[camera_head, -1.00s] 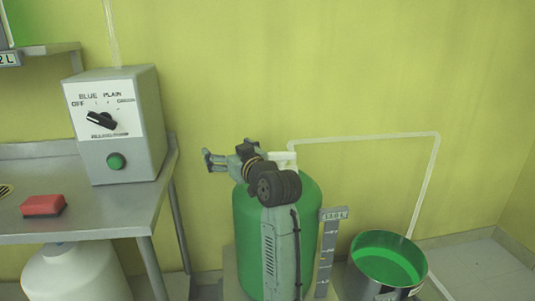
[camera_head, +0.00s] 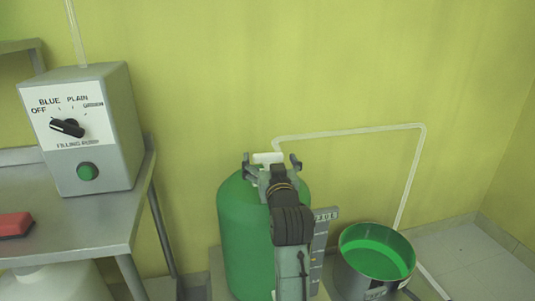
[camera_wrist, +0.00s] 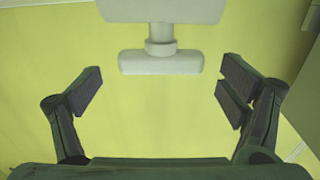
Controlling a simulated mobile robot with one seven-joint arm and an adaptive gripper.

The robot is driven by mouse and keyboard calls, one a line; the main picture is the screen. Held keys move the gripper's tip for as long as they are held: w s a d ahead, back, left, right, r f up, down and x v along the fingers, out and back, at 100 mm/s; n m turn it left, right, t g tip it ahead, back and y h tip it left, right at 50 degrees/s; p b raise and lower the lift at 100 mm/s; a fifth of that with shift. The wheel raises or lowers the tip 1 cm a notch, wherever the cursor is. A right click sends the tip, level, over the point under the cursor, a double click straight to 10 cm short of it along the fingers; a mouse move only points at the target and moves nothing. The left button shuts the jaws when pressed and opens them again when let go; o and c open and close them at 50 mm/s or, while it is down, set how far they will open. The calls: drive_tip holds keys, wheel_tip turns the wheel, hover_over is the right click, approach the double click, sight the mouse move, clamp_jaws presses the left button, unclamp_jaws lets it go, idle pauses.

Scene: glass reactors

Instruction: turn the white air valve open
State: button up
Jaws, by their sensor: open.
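The white air valve (camera_head: 267,158) sits on top of the green tank (camera_head: 240,225) in the head view, partly hidden by my gripper. In the wrist view its T-shaped white handle (camera_wrist: 160,62) is at the top centre, with a wider white body above it. My gripper (camera_head: 271,164) is open, its two fingers spread to the left and right of the valve in the head view. In the wrist view my open gripper (camera_wrist: 160,92) has nothing between its fingers, and the handle is just beyond the fingertips, centred in the gap and not touched.
A level scale (camera_head: 322,240) stands at the tank's right. A control box (camera_head: 85,130) and a red block (camera_head: 14,225) are on the left table.

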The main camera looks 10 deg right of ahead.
sight(269, 157)
drive_tip(key=shift+w+d, duration=0.1)
drive_tip(key=shift+w, duration=1.45)
drive_tip(key=c, duration=1.2)
drive_tip(key=shift+o, duration=0.2)
drive_tip(key=shift+n+y, duration=0.6)
drive_tip(key=shift+y, duration=0.4)
drive_tip(key=o, duration=1.2)
drive_tip(key=shift+c, duration=0.2)
